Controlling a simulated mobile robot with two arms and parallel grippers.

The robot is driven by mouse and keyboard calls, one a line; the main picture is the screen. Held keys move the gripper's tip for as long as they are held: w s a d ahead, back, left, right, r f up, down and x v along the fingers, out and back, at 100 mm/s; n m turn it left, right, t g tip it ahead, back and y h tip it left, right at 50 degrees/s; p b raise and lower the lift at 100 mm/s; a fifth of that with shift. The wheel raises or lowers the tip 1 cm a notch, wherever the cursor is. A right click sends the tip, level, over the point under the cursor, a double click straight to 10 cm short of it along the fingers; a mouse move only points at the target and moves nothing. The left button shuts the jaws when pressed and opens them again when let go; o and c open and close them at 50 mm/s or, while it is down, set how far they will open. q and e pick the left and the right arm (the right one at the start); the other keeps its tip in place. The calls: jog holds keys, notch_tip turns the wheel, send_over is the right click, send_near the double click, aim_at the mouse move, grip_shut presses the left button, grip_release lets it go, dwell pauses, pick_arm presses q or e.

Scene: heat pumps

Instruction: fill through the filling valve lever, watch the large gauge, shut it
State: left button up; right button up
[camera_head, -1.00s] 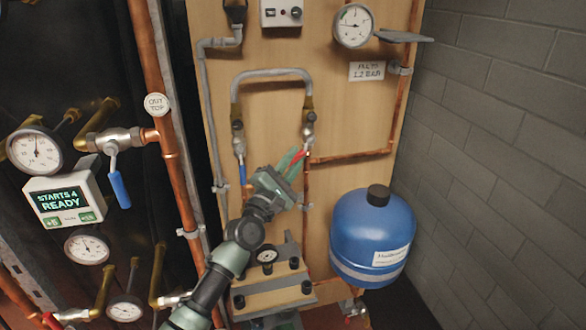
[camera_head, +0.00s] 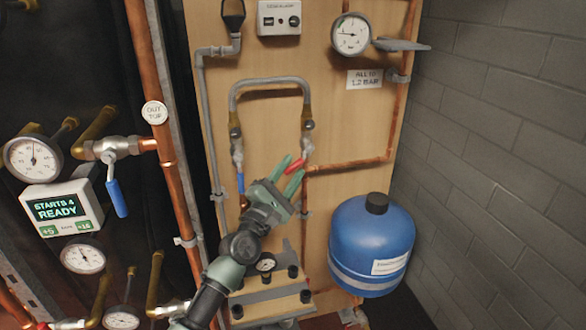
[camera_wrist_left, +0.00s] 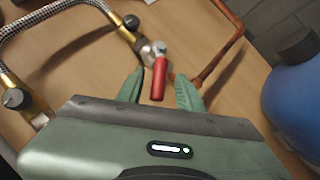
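The red filling valve lever (camera_head: 294,167) hangs below the right end of the braided hose on the wooden board. My left gripper (camera_head: 291,170) is open, with its two green fingers on either side of the lever. In the left wrist view the red lever (camera_wrist_left: 159,78) stands between the fingertips (camera_wrist_left: 158,88), with a gap visible on each side. The large gauge (camera_head: 351,34) is at the board's top right, above a label (camera_head: 365,79) reading 1.2 bar. Its needle is too small to read exactly. My right gripper is out of view.
A blue expansion vessel (camera_head: 371,245) stands right of my left arm. A blue-handled valve (camera_head: 240,183) is left of the gripper. Copper pipe (camera_head: 350,161) runs right of the lever. A display (camera_head: 62,207) reads "STARTS 4 READY". A grey block wall closes the right side.

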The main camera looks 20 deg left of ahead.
pick_arm(q)
jog(key=v, duration=0.6)
jog(key=shift+s, duration=0.25)
jog(key=shift+f, duration=0.1)
